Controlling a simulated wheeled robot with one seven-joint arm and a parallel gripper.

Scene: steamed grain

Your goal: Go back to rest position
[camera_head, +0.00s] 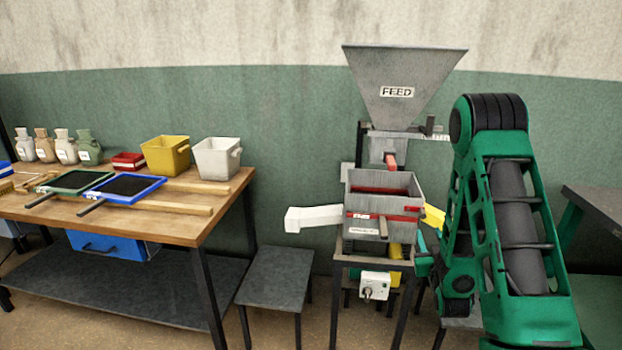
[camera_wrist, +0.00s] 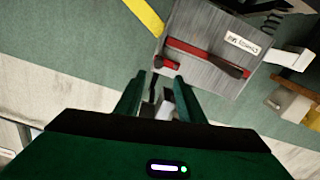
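My gripper (camera_wrist: 158,88) shows in the wrist view as two green fingers with a gap between them. It looks open, and I see no object clearly held. The grey metal box of the feed machine (camera_wrist: 207,32), with a red slide and a dark handle, lies just beyond the fingertips, apart from them. In the head view my green arm (camera_head: 515,240) stands on the right, bent high with its forearm hanging down. The gripper is mostly hidden there, low beside the machine's right side. The machine's grey box (camera_head: 362,187) stands under the FEED hopper (camera_head: 402,85).
A wooden table (camera_head: 195,228) on the left holds a yellow bin (camera_head: 166,155), a white bin (camera_head: 217,158), trays and several small sacks. A white chute (camera_head: 312,218) juts left from the machine above a low dark stool (camera_head: 277,276). A dark table (camera_head: 598,210) stands at the right edge.

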